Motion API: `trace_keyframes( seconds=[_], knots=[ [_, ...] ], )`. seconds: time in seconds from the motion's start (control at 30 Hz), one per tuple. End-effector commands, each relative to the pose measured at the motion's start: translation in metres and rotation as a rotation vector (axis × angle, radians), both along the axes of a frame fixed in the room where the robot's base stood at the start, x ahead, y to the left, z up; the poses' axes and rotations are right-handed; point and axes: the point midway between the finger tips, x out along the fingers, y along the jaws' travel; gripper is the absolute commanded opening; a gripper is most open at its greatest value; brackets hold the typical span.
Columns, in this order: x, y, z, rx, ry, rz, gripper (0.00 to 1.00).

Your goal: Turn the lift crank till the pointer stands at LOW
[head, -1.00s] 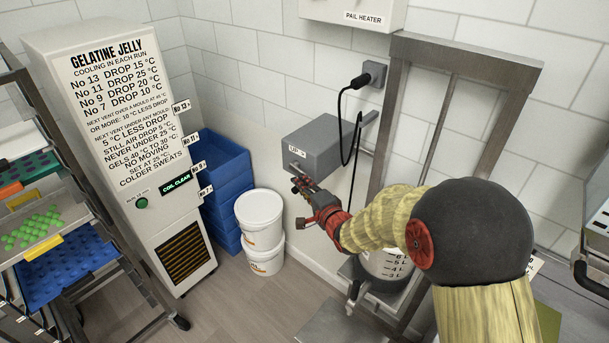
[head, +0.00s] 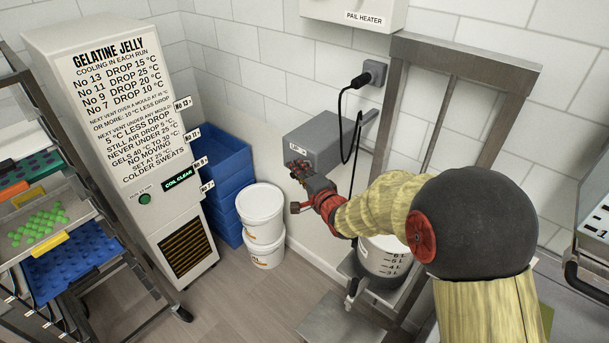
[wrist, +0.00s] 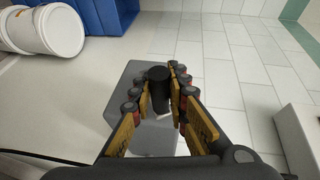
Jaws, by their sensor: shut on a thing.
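The lift crank's grey box (head: 325,138) is on the wall left of the steel frame, with a small label on its front too small to read. My gripper (head: 298,170) is in front of the box's lower front face. In the wrist view my gripper (wrist: 160,95) is shut on the black crank handle (wrist: 158,75), which stands between the two fingers. The crank arm is mostly hidden by the fingers. I cannot make out the pointer or the LOW mark. A pail with litre marks (head: 382,257) stands in the steel frame (head: 392,110), partly behind my arm.
A black cable (head: 357,140) hangs from a wall socket (head: 374,72) beside the box. White buckets (head: 262,215) and blue crates (head: 222,165) stand to the left. The cooling cabinet (head: 125,140) and a tray rack (head: 50,220) are farther left. Floor shows between them and the frame.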

Motion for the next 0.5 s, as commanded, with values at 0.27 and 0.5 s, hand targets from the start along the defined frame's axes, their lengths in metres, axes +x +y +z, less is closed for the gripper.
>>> trace_keyframes(
  seconds=[0.27, 0.5],
  knots=[
    [0.006, 0.009, 0.016, 0.001, -0.002, 0.005, 0.0],
    [0.014, 0.013, 0.029, 0.0, -0.004, 0.003, 0.0]
  ],
)
